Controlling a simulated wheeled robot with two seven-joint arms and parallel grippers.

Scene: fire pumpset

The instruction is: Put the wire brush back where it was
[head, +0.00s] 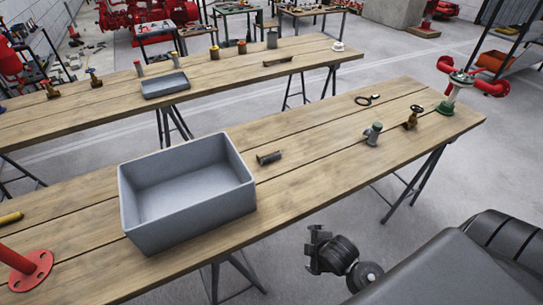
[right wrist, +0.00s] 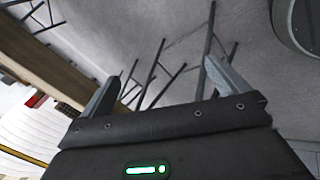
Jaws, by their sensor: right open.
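A thin, dark brown, elongated thing (head: 277,61) lies on the far wooden table; it may be the wire brush, but it is too small to tell. My right gripper (head: 316,240) is in front of the near table's front edge, over the floor, apart from everything on the table. In the right wrist view my right gripper (right wrist: 160,82) has its two fingers wide apart with nothing between them. My left gripper is not in view.
The near wooden table (head: 310,130) holds a large empty grey bin (head: 190,215), a dark cylindrical fitting (head: 269,157), a grey-green fitting (head: 373,134), a brass valve (head: 412,117) and a red-and-green pipe piece (head: 460,82). A small grey tray (head: 165,86) stands on the far table.

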